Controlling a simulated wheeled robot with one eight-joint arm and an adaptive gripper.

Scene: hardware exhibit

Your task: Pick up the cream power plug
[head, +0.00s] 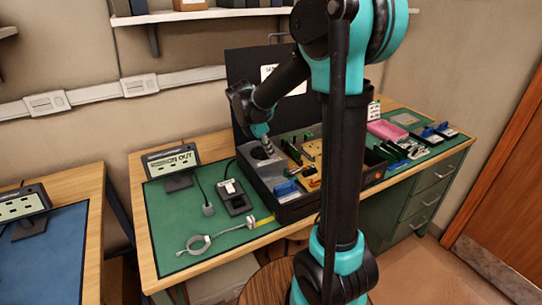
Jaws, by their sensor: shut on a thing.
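My gripper (266,148) points down at the left end of an open grey-black case (290,211) on the green-topped bench. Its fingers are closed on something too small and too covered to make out. I cannot tell whether that thing is the cream power plug or whether it still touches the case. A small cream piece (230,186) sits on a black block (237,203) left of the case, apart from my gripper; I cannot tell if it is a plug.
The case holds several coloured parts. A looped pale cable-like item (198,244) lies on the green mat (172,218). A display sign (171,160) stands at the bench's back left. A pink tray (387,130) is at the right.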

